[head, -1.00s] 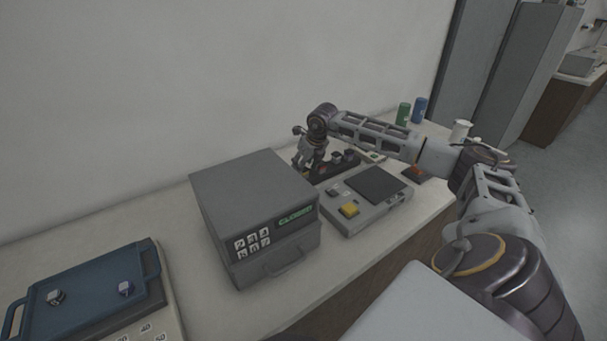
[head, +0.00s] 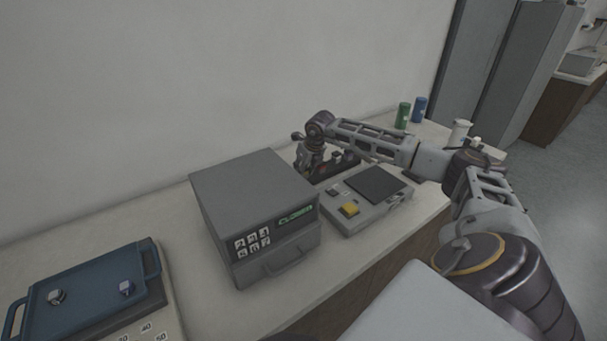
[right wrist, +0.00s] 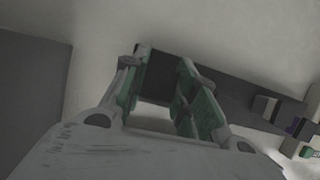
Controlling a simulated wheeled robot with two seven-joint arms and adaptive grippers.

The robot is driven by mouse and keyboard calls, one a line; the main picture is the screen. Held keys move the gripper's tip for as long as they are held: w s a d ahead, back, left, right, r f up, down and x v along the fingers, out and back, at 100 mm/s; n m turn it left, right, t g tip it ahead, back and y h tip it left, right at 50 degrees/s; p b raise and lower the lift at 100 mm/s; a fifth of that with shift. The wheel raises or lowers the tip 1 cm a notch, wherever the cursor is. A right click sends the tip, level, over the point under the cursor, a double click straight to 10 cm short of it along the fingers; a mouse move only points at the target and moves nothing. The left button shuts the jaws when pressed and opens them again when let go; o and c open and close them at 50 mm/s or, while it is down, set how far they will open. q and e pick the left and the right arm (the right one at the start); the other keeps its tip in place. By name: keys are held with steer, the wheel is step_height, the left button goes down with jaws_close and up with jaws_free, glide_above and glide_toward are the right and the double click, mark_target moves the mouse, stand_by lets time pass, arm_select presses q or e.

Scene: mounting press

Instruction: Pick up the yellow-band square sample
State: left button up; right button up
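The dark sample rack (head: 348,172) stands behind the grey keypad device, partly hidden by my right arm. Its long dark bar (right wrist: 228,88) crosses the right wrist view. My right gripper (head: 309,172) points down at the rack's left end. In the right wrist view my right gripper (right wrist: 164,68) has its two green-padded fingers apart, with the dark bar showing between the tips. A light grey block (right wrist: 264,107) sits on the rack, right of the fingers. I cannot make out a yellow band on any sample; one may be hidden by the gripper. My left gripper is out of view.
A grey box with a "CLOSED" display (head: 250,190) stands left of the rack. A device with a yellow button (head: 349,209) and dark pad is in front. A blue tray (head: 90,295) is at left. Green (head: 403,114) and blue (head: 419,108) cylinders stand behind my forearm.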

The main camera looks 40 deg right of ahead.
jaws_close()
steer(key=shift+r, duration=5)
steer(key=shift+r, duration=0.15)
